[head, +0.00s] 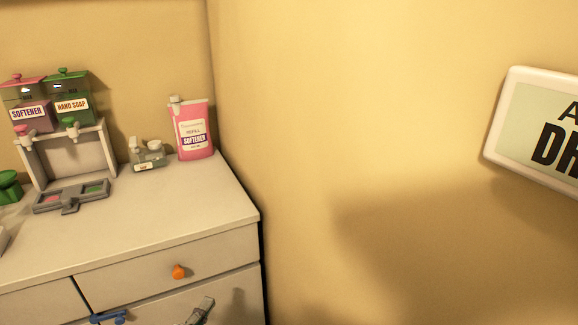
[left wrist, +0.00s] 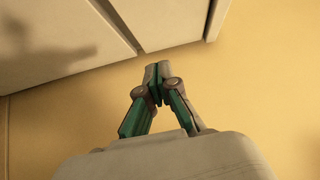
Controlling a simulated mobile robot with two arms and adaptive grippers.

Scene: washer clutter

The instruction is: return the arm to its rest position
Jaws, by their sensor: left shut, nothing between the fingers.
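My left gripper (head: 203,306) shows at the bottom of the head view, in front of the cabinet's lower drawer front. In the left wrist view its two green and grey fingers (left wrist: 157,72) meet at the tips, shut and empty. Beyond them are yellow wall and pale cabinet fronts. The gripper appears to touch nothing. Most of my left arm is out of the head view. My right gripper is in neither view.
The cabinet (head: 190,211) has an orange knob (head: 178,271) and a blue handle (head: 108,317). On top stand a pink softener refill (head: 193,130), a small grey item (head: 148,155), a dispenser stand (head: 72,160) and a grey tray (head: 71,198). A sign (head: 535,125) hangs right.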

